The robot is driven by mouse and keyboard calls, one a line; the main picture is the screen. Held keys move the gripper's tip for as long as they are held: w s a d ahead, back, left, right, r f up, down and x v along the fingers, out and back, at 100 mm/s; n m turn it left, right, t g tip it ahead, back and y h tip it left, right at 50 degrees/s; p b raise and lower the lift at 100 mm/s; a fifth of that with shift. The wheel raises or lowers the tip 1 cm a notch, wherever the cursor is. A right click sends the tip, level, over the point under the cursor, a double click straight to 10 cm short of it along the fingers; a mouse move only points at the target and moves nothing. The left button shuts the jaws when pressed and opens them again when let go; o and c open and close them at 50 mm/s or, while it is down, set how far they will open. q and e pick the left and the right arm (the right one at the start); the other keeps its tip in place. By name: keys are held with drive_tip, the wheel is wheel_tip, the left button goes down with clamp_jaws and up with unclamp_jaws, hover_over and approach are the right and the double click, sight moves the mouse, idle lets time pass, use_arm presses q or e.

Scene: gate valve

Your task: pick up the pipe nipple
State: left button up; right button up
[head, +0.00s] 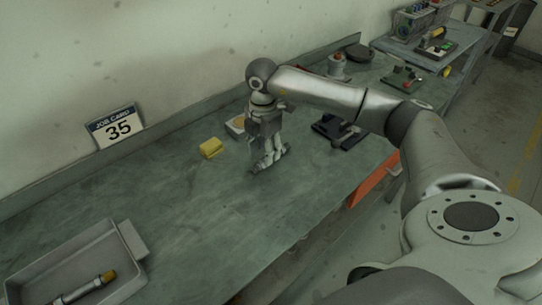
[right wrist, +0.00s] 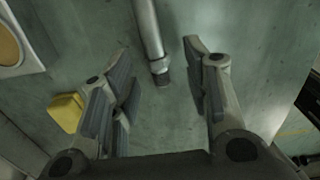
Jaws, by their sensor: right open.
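The pipe nipple (right wrist: 148,28) is a grey metal tube with a dark threaded end. In the right wrist view it comes down from the top edge, and its near end lies between my right gripper's fingers. My right gripper (right wrist: 157,52) is open, with a visible gap on both sides of the pipe. In the head view my right gripper (head: 268,160) points down at the bench, and its fingers hide most or all of the pipe there. The far end of the pipe is outside the right wrist view. My left gripper is not in view.
A yellow block (head: 210,148) and a tan-topped box (head: 237,126) lie left of the gripper. A dark vise-like fixture (head: 340,131) stands to its right. A grey tray (head: 68,262) holds a brass-tipped tool (head: 92,286). The bench (head: 190,205) is bare in front.

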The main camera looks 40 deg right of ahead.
drive_tip(key=shift+w+d+f+p, duration=0.15)
drive_tip(key=shift+f+p, duration=0.15)
drive_tip(key=shift+f, duration=0.85)
drive_tip(key=shift+w+a+f+p, duration=0.15)
drive_tip(key=shift+f+p, duration=0.15)
drive_tip(key=shift+f, duration=0.8)
drive_tip(key=shift+d, duration=0.1)
drive_tip(key=shift+c, duration=0.2)
clamp_jaws()
